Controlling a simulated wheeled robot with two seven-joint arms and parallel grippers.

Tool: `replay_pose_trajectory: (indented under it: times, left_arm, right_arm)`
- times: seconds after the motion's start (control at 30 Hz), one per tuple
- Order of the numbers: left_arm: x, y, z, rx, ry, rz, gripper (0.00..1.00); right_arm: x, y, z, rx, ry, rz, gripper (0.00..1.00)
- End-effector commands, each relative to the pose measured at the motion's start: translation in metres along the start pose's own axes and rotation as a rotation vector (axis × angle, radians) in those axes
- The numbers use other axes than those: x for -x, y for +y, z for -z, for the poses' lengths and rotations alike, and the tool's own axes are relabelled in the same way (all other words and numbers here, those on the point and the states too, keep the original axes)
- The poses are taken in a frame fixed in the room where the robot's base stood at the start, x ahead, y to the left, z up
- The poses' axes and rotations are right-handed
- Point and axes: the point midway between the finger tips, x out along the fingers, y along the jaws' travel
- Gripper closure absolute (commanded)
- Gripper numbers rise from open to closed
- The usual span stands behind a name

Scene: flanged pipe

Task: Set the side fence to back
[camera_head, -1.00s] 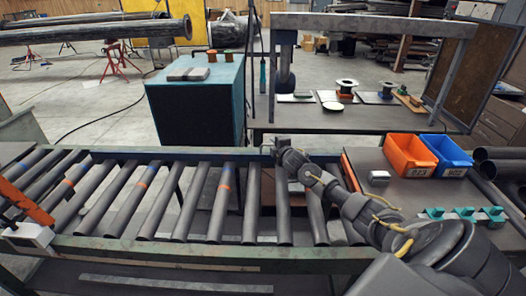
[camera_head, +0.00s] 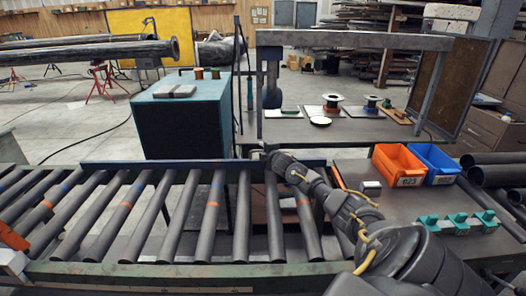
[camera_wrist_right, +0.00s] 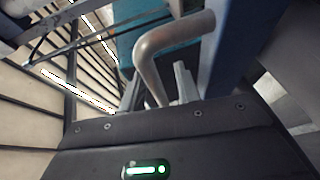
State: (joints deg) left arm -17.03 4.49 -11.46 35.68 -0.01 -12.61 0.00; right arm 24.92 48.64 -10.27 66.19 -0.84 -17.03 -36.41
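The side fence (camera_head: 130,163) is a long blue bar along the far side of the roller conveyor. My right gripper (camera_head: 272,158) is at the fence's right part, and its fingers are hard to make out in the head view. In the right wrist view, a bent metal handle (camera_wrist_right: 150,62) stands beside a blue upright surface (camera_wrist_right: 232,40). The handle's lower end runs down between the two fingers of my right gripper (camera_wrist_right: 158,92). The fingers look apart, with small gaps beside the handle. My left gripper is not in view.
Grey rollers (camera_head: 175,215) fill the conveyor in front of the fence. A teal cabinet (camera_head: 180,125) stands behind it. To the right are an orange bin (camera_head: 400,165), a blue bin (camera_head: 440,163) and a green-clamped fixture (camera_head: 457,222). A workbench (camera_head: 350,135) stands behind.

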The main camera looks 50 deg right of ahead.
Motion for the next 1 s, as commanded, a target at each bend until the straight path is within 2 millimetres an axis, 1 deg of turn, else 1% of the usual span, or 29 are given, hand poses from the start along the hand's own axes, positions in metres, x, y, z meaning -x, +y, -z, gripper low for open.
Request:
replay_pose_trajectory:
  times: [0.17,0.27,0.37,0.5,0.7,0.83,1.0]
  left_arm:
    - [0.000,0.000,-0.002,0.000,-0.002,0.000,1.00]
    - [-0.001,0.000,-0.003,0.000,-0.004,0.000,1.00]
    - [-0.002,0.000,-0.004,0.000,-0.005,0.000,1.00]
    - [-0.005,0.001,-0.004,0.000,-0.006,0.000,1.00]
    - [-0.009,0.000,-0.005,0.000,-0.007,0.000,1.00]
    - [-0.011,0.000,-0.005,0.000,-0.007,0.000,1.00]
    - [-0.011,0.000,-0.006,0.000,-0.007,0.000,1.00]
  right_arm:
    - [0.004,-0.001,0.000,0.001,0.000,0.000,0.67]
    - [0.013,-0.002,-0.001,0.001,0.001,0.001,0.67]
    - [0.027,-0.002,0.000,0.004,0.002,0.002,0.67]
    - [0.053,-0.003,0.000,0.004,0.002,0.001,0.67]
    - [0.085,-0.002,0.000,0.003,0.002,0.001,0.67]
    - [0.098,-0.002,-0.001,0.001,0.000,0.001,0.67]
    - [0.107,-0.001,0.000,0.000,0.000,0.001,0.67]
